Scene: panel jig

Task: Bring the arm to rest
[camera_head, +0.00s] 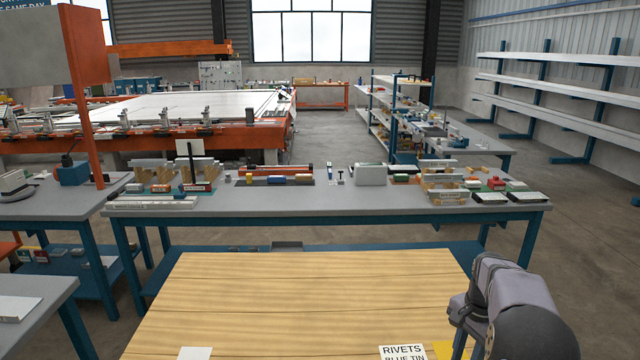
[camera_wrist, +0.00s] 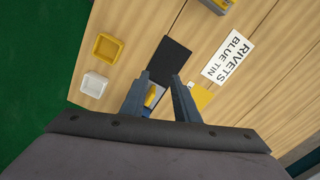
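My gripper (camera_wrist: 159,77) shows in the wrist view with its two fingers apart and nothing visibly gripped between them. Below and beyond the fingertips lies a flat black rectangle (camera_wrist: 172,60) on the wooden worktop (camera_head: 310,290). A small yellow thing (camera_wrist: 151,98) shows between the fingers, partly hidden; I cannot tell what it is. In the head view my arm (camera_head: 510,300) stands at the lower right, over the worktop's right edge, and the fingers are out of sight there.
A white sign reading RIVETS BLUE TIN (camera_wrist: 228,57) lies beside a yellow patch (camera_wrist: 201,97). A yellow tray (camera_wrist: 107,48) and a white tray (camera_wrist: 95,85) are near the worktop's edge. A grey bench (camera_head: 330,200) with parts stands beyond. The worktop's middle is clear.

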